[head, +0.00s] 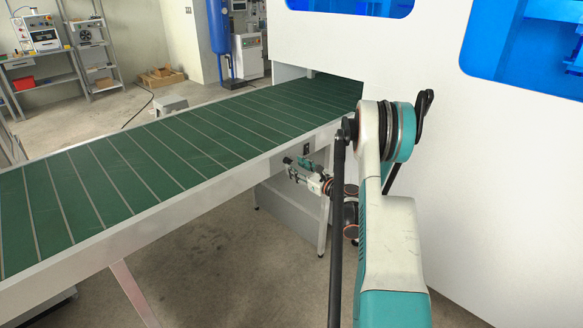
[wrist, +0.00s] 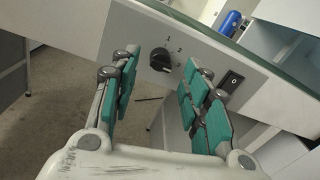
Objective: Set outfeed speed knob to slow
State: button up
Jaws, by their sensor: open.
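The outfeed speed knob (wrist: 160,60) is a black round knob on a grey panel (wrist: 135,25) on the side of the conveyor, with small number marks beside it. My gripper (wrist: 158,90) is open, with its teal-padded fingers on either side of the knob in the wrist view. The fingers look apart from the knob, and how far short of it they are is hard to tell. In the head view my gripper (head: 300,165) is small beside the conveyor's side rail, and the knob is not distinguishable there.
A black rocker switch (wrist: 231,81) sits on the same panel, right of the knob, close to the right finger. The green slatted conveyor (head: 150,170) runs above, into a white machine (head: 430,60). A conveyor leg (head: 323,225) stands near my arm. Floor below is open.

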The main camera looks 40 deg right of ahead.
aim_at(291, 163)
jog(key=shift+w+b, duration=0.35)
jog(key=shift+w, duration=1.4)
grip_shut()
